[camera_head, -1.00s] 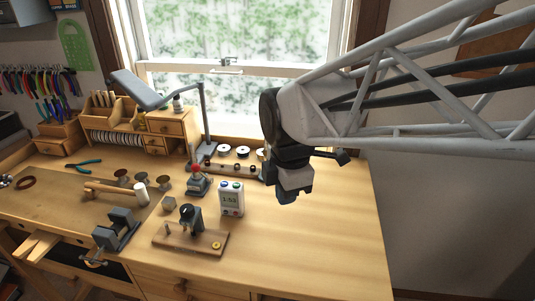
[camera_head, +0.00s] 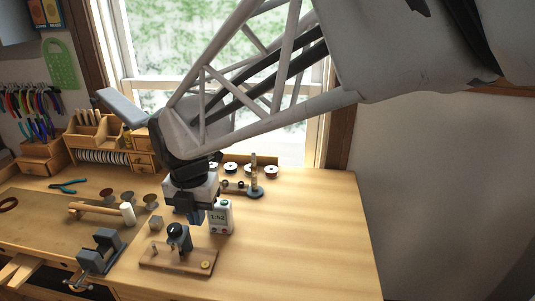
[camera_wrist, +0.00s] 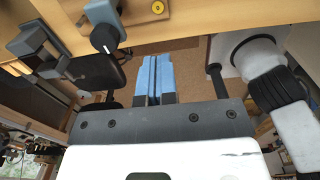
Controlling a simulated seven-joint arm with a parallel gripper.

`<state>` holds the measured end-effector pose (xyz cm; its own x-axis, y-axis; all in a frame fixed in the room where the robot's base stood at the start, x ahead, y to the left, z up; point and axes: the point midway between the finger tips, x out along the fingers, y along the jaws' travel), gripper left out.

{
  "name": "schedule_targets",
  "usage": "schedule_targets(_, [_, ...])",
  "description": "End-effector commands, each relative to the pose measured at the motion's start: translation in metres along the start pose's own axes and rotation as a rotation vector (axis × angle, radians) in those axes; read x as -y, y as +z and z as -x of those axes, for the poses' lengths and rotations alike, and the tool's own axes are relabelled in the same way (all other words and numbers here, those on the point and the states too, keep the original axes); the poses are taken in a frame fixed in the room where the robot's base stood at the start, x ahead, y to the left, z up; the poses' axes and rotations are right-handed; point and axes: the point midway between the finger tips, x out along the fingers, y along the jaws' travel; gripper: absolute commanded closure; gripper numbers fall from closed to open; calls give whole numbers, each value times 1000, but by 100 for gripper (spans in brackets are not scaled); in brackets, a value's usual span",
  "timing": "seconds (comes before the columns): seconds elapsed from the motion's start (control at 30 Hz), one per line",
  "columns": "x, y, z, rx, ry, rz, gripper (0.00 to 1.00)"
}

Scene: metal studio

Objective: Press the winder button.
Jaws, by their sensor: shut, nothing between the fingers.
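The winder has a wooden base (camera_head: 172,256) with a dark motor unit (camera_head: 178,238) and a round yellow button (camera_head: 206,265) at its right front end. In the wrist view the yellow button (camera_wrist: 157,7) is at the top edge, and the dark knob (camera_wrist: 104,38) is left of the fingers. My gripper (camera_head: 195,221) points down, just behind the winder in the head view and apart from the button. Its blue fingers (camera_wrist: 156,58) are shut together and empty. Whether they are above the base's height is hard to tell.
A white timer (camera_head: 220,217) stands close right of my gripper. A small dark vise (camera_head: 101,248) is left of the winder. A stand with a dark round base (camera_head: 254,193) and several spools are behind. The right side of the table (camera_head: 310,235) is clear.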

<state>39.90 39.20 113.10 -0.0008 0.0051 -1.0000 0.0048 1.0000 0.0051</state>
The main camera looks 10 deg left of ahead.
Motion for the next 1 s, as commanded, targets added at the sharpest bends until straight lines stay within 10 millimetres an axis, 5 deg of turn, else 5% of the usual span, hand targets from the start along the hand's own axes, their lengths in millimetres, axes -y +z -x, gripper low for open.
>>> schedule_targets(0.57, [-1, 0, -5, 0, 0, 6, 100])
schedule_targets(1.0, [-1, 0, -54, -2, -2, 5, 100])
